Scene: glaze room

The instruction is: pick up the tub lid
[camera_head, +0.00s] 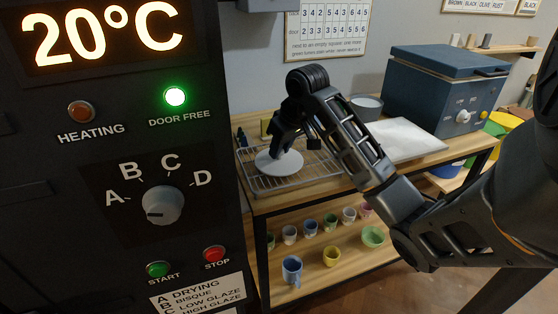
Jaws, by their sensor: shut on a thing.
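The tub lid (286,165) is a pale, round disc over the wire rack (258,181) on the table. My gripper (277,151) points down from above and is shut on the lid near its middle. The fingertips are small and dark here. I cannot tell whether the lid touches the rack or hangs just above it.
A dark kiln panel with a knob (163,205) fills the left side. A grey bowl (367,106), a white board (408,138) and a blue-grey box (437,86) stand farther right on the table (330,193). Several cups, including a blue mug (292,270), stand on the shelf below.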

